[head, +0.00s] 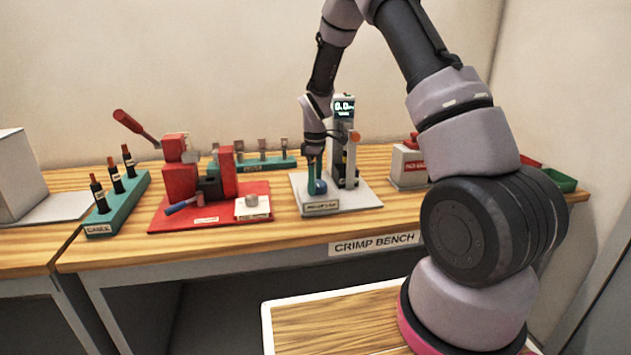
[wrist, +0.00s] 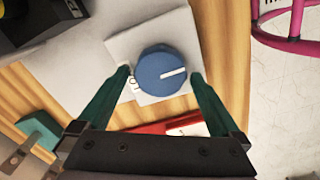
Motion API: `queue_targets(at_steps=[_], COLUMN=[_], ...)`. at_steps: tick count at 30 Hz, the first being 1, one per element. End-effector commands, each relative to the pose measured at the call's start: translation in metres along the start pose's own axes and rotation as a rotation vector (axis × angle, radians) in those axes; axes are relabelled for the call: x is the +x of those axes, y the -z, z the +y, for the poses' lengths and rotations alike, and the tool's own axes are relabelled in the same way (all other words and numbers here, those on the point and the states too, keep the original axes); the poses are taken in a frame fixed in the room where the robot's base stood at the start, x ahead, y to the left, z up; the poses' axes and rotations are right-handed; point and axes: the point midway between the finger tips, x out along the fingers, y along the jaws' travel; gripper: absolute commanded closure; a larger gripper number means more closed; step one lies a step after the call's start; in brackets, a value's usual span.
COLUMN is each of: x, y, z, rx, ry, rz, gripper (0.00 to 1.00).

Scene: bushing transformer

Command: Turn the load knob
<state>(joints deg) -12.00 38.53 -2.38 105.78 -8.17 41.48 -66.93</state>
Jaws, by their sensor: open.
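The load knob (wrist: 168,71) is a round blue dial with a white pointer line, on a light grey block. In the wrist view it sits between the tips of my gripper (wrist: 161,76), whose two green fingers are open, one on each side. A gap shows between each fingertip and the knob. In the head view my gripper (head: 314,172) points down over the blue knob (head: 320,187) at the front of the tester (head: 345,150). The tester has a lit display (head: 344,106) that appears to read 0.0. The finger nearer the camera partly hides the knob there.
A red press (head: 182,175) on a red base stands left of the tester. A teal rack (head: 124,203) with dark bottle-like tools is farther left. Another teal rack (head: 270,163) is behind. A red-and-white box (head: 407,165) and a green tray (head: 556,179) are to the right.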

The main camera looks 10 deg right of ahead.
Motion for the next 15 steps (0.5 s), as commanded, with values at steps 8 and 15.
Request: queue_targets(at_steps=[8, 15], x=[-0.0003, -0.0004], y=[0.0000, 0.0000], z=[0.0000, 0.0002], rx=[0.000, 0.021], ry=[0.000, 0.000], rz=[0.000, 0.000], gripper=[0.78, 0.78])
